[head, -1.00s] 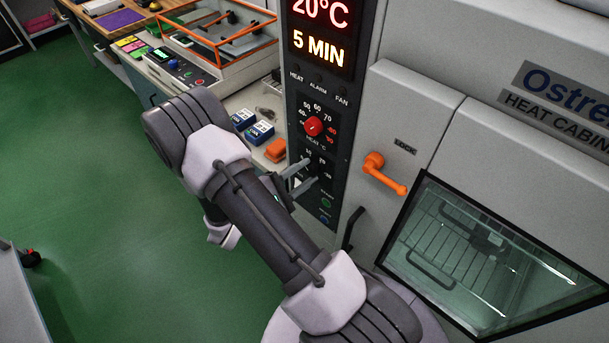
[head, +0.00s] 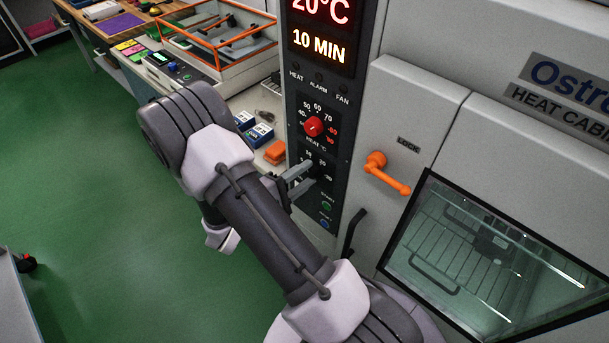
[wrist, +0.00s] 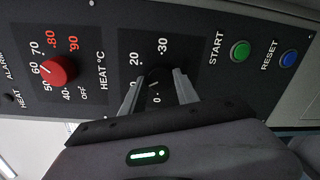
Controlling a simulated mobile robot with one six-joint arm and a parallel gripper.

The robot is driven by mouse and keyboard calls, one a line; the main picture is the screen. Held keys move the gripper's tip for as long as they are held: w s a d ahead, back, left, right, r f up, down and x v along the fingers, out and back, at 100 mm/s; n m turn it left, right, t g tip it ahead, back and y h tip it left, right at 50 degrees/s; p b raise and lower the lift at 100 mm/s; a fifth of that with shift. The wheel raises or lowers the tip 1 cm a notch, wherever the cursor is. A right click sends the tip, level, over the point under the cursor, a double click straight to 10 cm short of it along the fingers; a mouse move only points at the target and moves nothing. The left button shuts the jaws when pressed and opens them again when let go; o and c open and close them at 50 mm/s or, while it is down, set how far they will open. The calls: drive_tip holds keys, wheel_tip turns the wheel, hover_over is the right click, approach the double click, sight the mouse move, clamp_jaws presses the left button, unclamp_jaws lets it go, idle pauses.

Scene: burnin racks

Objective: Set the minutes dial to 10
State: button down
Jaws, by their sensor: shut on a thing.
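The minutes dial (wrist: 154,78) is a black knob below the red heat dial, with 0, 20 and 30 readable around it in the wrist view. My gripper (head: 305,178) is at the panel, its two fingers on either side of this dial and shut on it. The fingers also show in the wrist view (wrist: 156,88) and partly cover the dial and its scale. In the head view the display (head: 319,45) reads 10 MIN, with 20°C above it.
The red heat dial (wrist: 58,71) sits beside the minutes dial. A green START button (wrist: 240,50) and a blue RESET button (wrist: 288,59) are on the other side. The orange lock handle (head: 386,173) sticks out from the cabinet right of the panel.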

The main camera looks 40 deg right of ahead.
drive_tip(key=c, duration=0.9)
unclamp_jaws()
drive_tip(key=a+p, duration=0.1)
drive_tip(key=a, duration=0.4)
drive_tip(key=a+p, duration=0.1)
drive_tip(key=a, duration=0.5)
drive_tip(key=a+r+p, duration=0.1)
drive_tip(key=a, duration=0.5)
drive_tip(key=shift+s+a, duration=0.2)
drive_tip(key=shift+s, duration=0.15)
